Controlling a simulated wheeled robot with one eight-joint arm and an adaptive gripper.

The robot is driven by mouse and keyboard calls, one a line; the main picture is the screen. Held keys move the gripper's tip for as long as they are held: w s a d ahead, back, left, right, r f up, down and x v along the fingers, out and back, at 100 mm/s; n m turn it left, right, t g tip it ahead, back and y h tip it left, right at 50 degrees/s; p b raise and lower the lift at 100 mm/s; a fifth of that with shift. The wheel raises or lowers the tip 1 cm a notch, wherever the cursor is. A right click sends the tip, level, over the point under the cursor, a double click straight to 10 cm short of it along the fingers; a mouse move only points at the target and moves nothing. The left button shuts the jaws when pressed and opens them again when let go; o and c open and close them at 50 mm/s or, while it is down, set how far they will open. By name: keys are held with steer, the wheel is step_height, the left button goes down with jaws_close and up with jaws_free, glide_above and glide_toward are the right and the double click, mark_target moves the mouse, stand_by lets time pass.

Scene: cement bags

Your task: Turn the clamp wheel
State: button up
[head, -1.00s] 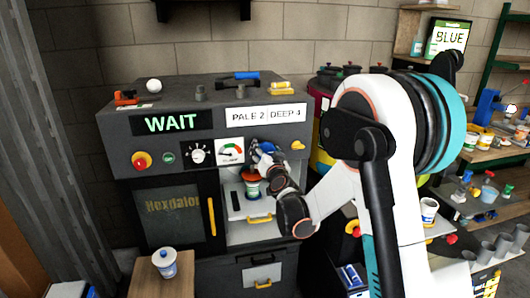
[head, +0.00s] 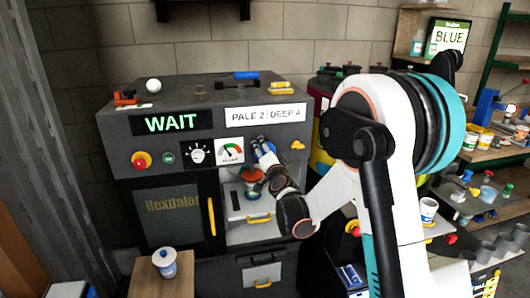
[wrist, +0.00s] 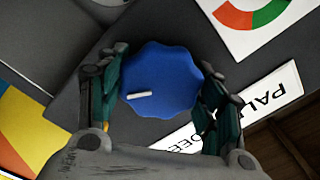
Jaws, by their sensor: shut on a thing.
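The clamp wheel (wrist: 160,80) is a blue lobed knob with a short white mark toward its lower left in the wrist view. My gripper (wrist: 162,95) has its two dark green fingers on opposite sides of the wheel, shut on it. In the head view my gripper (head: 263,152) is at the front of the dark grey machine (head: 115,160), just right of the dial gauge (head: 230,150). The wheel is mostly hidden there by the gripper. A paint can (head: 251,178) stands below in the machine's open bay.
The machine's display (head: 171,123) reads WAIT. A red button (head: 141,160) and a black knob (head: 196,153) are to the left on the panel. A lidded cup (head: 164,262) stands on a wooden stand at the front left. Shelves with cups (head: 428,211) stand at the right.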

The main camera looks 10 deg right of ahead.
stand_by(0.3)
steer(key=o, duration=1.1)
steer(key=s, duration=1.2)
